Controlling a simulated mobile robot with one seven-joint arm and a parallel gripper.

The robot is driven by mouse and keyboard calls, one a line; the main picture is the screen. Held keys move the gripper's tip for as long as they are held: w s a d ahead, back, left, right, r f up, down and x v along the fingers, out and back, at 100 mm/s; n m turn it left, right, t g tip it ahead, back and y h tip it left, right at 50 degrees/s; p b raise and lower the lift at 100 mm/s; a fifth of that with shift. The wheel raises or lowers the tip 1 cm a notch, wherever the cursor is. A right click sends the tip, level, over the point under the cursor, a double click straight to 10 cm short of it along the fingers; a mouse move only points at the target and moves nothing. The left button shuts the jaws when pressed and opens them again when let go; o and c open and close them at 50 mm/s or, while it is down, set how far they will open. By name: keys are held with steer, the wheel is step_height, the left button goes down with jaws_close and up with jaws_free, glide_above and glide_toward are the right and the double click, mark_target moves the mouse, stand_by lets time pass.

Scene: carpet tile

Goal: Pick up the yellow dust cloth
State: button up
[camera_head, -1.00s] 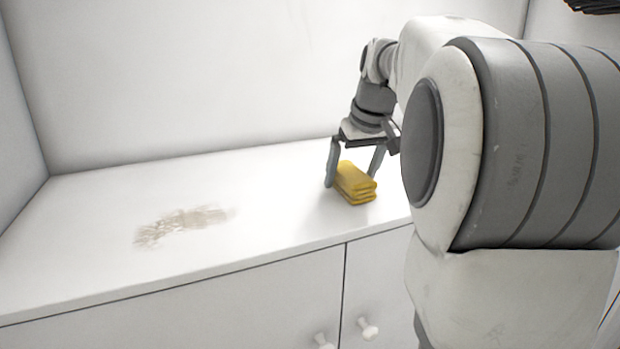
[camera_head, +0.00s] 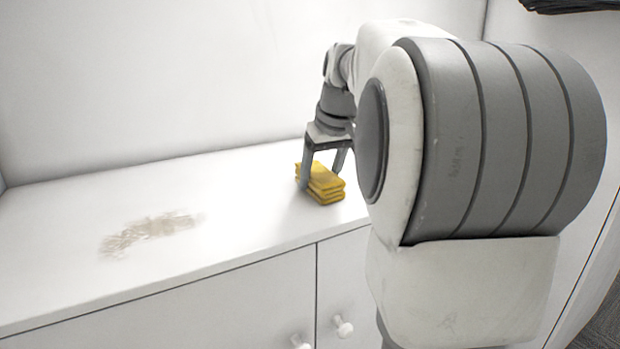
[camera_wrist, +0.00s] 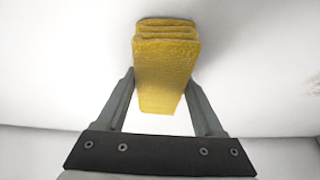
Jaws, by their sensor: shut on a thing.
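The yellow dust cloth (camera_head: 326,186) is folded into a thick stack on the right part of the white cabinet top. It also shows in the wrist view (camera_wrist: 166,70), between the two fingers. My gripper (camera_head: 322,180) is lowered over the cloth, with one finger on its left side and the other behind its far right side. In the wrist view my gripper (camera_wrist: 165,95) has its fingers close along both sides of the cloth, shut on it. I cannot tell whether the cloth is clear of the surface.
A brown smear (camera_head: 150,232) lies on the cabinet top (camera_head: 235,225) to the left. The top between the smear and the cloth is bare. White walls stand behind. Cabinet doors with white knobs (camera_head: 343,326) are below the front edge. A dark object (camera_head: 568,5) shows at the top right.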

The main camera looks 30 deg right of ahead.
mark_target(317, 168)
steer(key=shift+r, duration=0.15)
steer(key=shift+r, duration=0.6)
step_height(317, 168, up, 3)
steer(key=shift+f, duration=0.2)
steer(key=d+r+p, duration=0.1)
steer(key=d+r, duration=0.2)
steer(key=d, duration=0.2)
steer(key=w+d+r+p, duration=0.1)
steer(key=d+r+p, duration=0.1)
steer(key=d+r, duration=0.2)
steer(key=d, duration=0.2)
steer(key=shift+w+d, duration=0.15)
steer(key=shift+d, duration=0.15)
steer(key=o, duration=0.6)
steer(key=c, duration=0.4)
steer(key=shift+w+a, duration=0.1)
steer(key=shift+a, duration=0.05)
steer(key=shift+c, duration=0.2)
